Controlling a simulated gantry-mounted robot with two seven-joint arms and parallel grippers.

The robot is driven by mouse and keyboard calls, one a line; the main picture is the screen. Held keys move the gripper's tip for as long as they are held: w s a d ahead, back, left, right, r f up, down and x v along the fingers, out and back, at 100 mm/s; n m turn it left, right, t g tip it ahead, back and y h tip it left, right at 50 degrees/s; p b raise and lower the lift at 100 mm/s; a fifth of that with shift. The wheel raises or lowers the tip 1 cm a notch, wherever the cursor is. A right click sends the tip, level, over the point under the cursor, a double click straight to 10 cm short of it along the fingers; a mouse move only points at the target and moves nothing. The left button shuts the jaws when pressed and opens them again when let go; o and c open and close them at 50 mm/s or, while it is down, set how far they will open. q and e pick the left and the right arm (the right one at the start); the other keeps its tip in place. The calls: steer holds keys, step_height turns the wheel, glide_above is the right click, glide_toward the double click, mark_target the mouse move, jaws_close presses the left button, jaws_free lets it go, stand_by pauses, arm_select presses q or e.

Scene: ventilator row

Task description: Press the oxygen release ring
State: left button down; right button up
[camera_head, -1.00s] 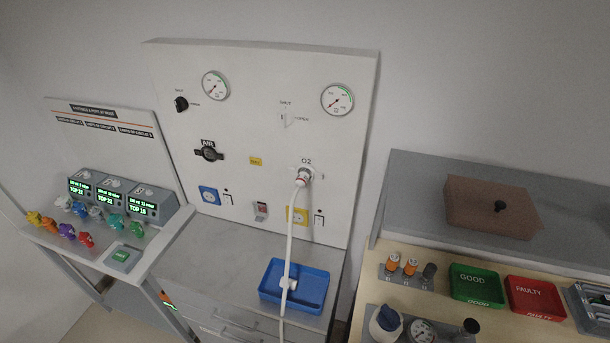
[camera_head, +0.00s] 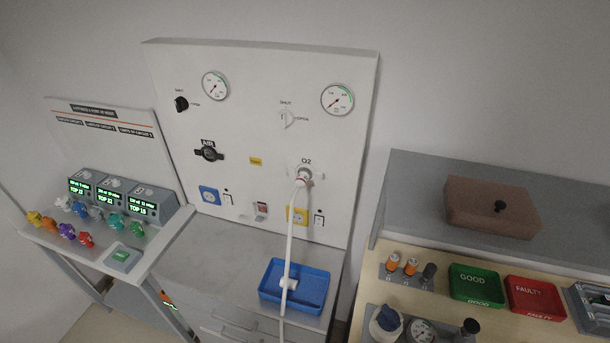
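The O2 outlet with its release ring (camera_head: 304,172) is on the white wall panel (camera_head: 240,110), below the O2 label. The ring itself is small and partly hidden by the connector. Neither of my grippers is in view.
A white valve handle (camera_head: 289,119) marked shut and open sits above the outlet, below a gauge (camera_head: 337,99). The black AIR outlet (camera_head: 208,152) is to the left. A bench with green (camera_head: 476,284) and red (camera_head: 536,298) trays stands at right.

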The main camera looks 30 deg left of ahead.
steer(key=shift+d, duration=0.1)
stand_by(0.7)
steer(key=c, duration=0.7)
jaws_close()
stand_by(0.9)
